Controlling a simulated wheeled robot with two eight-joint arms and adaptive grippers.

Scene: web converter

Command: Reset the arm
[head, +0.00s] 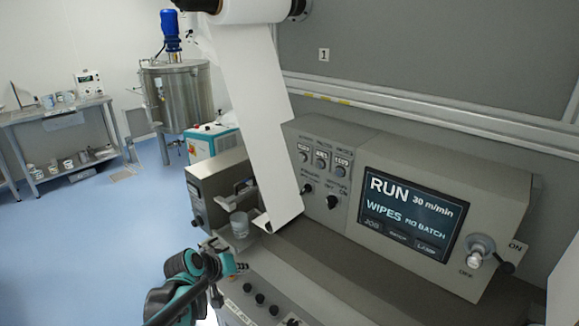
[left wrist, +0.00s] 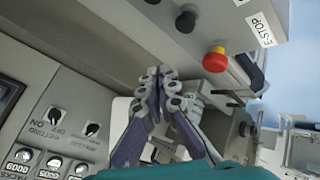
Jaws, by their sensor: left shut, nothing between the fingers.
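My left arm, teal and black, comes in at the bottom of the head view. Its left gripper (head: 213,270) is over the front of the grey converter machine (head: 400,150), near the small buttons on its front panel. In the left wrist view the gripper (left wrist: 166,72) has its fingertips together, with nothing between them. The red E-stop button (left wrist: 215,60) on its yellow base lies just to the right of the fingertips in that picture. Whether the fingers touch anything is hard to tell. My right gripper is not in view.
A white web (head: 258,120) hangs from a roll (head: 255,8) down to the machine. A clear cup (head: 239,224) stands left of it. The screen (head: 412,213) reads RUN 30 m/min. A steel tank (head: 178,95) and a bench (head: 55,112) stand behind. Blue floor (head: 90,240) is open at left.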

